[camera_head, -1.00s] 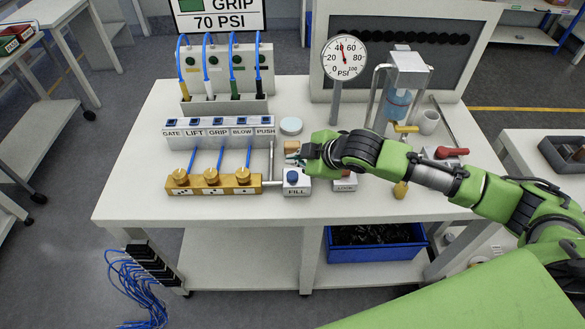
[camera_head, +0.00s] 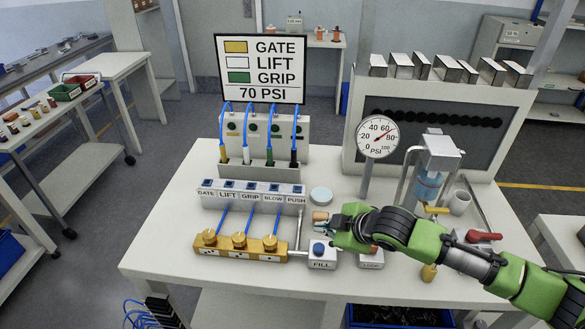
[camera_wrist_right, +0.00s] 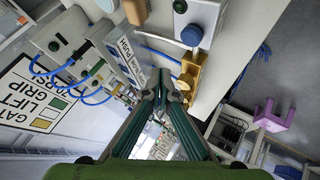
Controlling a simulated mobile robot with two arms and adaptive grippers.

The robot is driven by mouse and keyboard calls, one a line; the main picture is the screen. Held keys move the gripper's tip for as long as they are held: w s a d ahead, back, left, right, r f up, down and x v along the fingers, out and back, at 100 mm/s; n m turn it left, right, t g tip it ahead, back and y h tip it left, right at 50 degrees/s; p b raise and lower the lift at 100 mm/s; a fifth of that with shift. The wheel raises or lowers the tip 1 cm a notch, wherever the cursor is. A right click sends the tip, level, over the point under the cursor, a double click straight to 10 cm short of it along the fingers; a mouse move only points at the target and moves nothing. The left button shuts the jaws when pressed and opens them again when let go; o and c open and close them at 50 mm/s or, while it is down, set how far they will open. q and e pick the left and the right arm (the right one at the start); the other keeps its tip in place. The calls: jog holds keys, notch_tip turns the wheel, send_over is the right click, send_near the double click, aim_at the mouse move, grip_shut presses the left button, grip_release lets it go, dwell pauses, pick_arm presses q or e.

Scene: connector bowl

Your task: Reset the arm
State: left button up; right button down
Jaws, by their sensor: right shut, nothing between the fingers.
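My right gripper (camera_head: 336,222) is shut and empty. It is over the white table (camera_head: 175,245), just behind and right of the FILL box (camera_head: 322,258) with its blue button (camera_head: 318,247). In the wrist view its closed fingertips (camera_wrist_right: 162,80) hold nothing, and the blue button (camera_wrist_right: 191,35) is apart from them. The pressure gauge (camera_head: 379,137) stands behind my arm, its red needle pointing up and right. The sign (camera_head: 262,68) reads GATE, LIFT, GRIP, 70 PSI. My left gripper is not in view.
The brass valve block (camera_head: 240,249) and the labelled connector row (camera_head: 252,192) are left of my gripper. The LOCK box (camera_head: 370,258) lies close beside my arm. A stand with a blue-filled vessel (camera_head: 428,185) and a white cup (camera_head: 460,203) are behind the arm.

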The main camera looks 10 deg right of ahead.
jog(key=shift+a, duration=0.1)
jog(key=s+a+f+m+g, duration=0.1)
jog(key=s+a+f+m, duration=0.1)
jog(key=s+a, duration=0.3)
jog(key=s+a+f+m, duration=0.2)
jog(key=s+a, duration=0.1)
jog(key=s, duration=0.4)
jog(key=s+d+f+m+g+h, duration=0.2)
jog(key=s+d+f+m, duration=0.15)
jog(key=s+d, duration=0.45)
jog(key=s+d+f+m+g+h, duration=0.25)
jog(key=s+m, duration=0.25)
jog(key=s, duration=0.6)
notch_tip(320, 180, down, 29)
jog(key=s+b, duration=0.2)
jog(key=b, duration=0.2)
jog(key=s+d+f+g+b, duration=0.1)
jog(key=s+d+f+b, duration=0.2)
jog(key=s+f, duration=1.4)
notch_tip(320, 180, down, 3)
jog(key=shift+d+r+n+g, duration=0.1)
jog(key=shift+d+n+g, duration=0.25)
jog(key=shift+d, duration=0.05)
jog(key=shift+y, duration=0.25)
dwell(0.7)
